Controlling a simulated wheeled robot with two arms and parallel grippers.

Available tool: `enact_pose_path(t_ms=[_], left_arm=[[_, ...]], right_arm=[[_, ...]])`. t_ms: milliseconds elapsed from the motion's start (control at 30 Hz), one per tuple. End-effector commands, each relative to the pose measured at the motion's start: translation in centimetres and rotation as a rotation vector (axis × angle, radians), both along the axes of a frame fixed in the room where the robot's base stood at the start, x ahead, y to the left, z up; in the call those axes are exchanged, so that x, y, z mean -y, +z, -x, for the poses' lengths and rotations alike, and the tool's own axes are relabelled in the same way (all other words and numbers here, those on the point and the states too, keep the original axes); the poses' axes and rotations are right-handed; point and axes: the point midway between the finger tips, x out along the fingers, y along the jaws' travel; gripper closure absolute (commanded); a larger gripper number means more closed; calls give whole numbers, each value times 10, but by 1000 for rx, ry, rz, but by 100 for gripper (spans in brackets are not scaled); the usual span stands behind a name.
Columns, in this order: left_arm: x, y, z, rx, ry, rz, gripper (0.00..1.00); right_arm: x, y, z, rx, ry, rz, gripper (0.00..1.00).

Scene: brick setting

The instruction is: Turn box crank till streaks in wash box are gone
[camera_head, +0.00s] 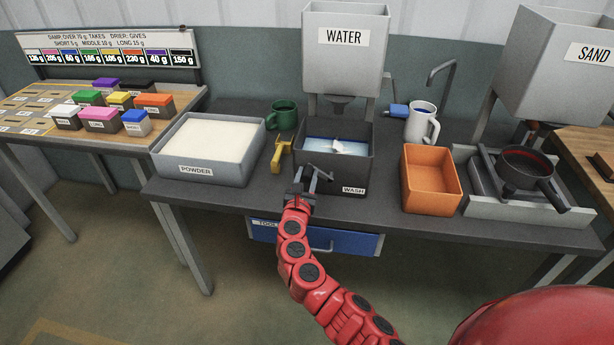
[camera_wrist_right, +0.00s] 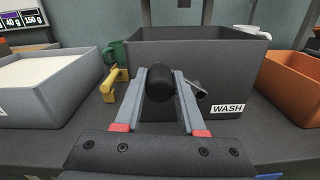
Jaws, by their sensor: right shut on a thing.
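The grey wash box (camera_head: 338,184) stands on the dark table under the water tank. It holds bluish liquid (camera_head: 322,139) with a white, uneven patch (camera_head: 341,147) in it; I cannot tell whether this patch is streaks. The box's front and WASH label also show in the right wrist view (camera_wrist_right: 228,109). The crank is at the front left of the box; its black knob (camera_wrist_right: 186,90) shows in the right wrist view. My right gripper (camera_head: 304,186) is shut on the crank's knob, with a finger on either side. My left gripper is not in view.
A powder tray (camera_head: 201,173), yellow tool (camera_head: 281,156) and green mug (camera_head: 283,116) stand left of the box. The water tank (camera_head: 344,60) hangs above.

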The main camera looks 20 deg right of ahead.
Motion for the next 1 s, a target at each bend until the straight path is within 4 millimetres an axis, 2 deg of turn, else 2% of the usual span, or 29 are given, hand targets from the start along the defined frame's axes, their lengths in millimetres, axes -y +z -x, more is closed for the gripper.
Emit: enact_pose_path(t_ms=[367,1000], left_arm=[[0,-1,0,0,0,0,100],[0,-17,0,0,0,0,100]], right_arm=[[6,7,3,59,-3,-95,100],[37,27,22,360,-3,-586,100]])
